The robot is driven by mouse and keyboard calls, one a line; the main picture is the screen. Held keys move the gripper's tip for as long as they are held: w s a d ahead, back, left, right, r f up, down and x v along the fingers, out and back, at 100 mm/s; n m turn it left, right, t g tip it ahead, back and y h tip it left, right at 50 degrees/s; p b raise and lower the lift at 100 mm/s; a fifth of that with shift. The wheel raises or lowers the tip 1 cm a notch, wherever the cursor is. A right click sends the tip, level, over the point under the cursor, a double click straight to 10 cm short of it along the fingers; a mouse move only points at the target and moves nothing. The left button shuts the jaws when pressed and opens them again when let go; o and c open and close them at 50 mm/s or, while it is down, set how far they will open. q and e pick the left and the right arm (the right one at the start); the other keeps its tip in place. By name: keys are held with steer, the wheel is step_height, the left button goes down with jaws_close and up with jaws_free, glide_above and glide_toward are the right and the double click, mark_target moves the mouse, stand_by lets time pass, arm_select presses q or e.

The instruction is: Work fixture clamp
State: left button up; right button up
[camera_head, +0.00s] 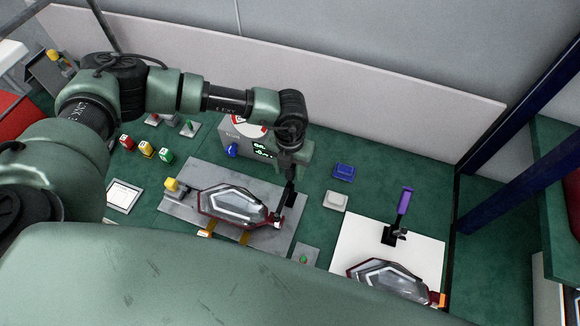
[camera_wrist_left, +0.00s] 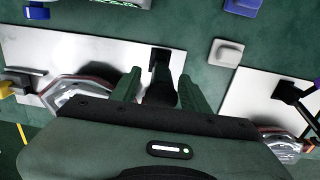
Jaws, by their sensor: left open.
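My left gripper (camera_head: 292,172) is over the right end of a grey fixture plate (camera_head: 285,235). In the left wrist view the open fingers (camera_wrist_left: 162,84) are on either side of a black clamp part (camera_wrist_left: 160,60); I cannot tell whether they touch it. That black clamp (camera_head: 290,194) is partly hidden by the gripper in the head view. A tail lamp (camera_head: 232,204) with a dark red rim lies on the plate. A yellow-ended clamp (camera_head: 173,185) is at the plate's left end. My right gripper is not in view.
A white plate (camera_head: 425,250) at the right carries another tail lamp (camera_head: 385,278) and an upright purple-handled clamp (camera_head: 404,202). A grey control box (camera_head: 236,142) stands behind. My green arm link hides the front.

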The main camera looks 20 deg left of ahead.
arm_select(q)
steer(key=shift+w+f, duration=0.1)
steer(key=shift+f, duration=0.45)
jaws_close()
steer(key=shift+r, duration=0.1)
stand_by(0.9)
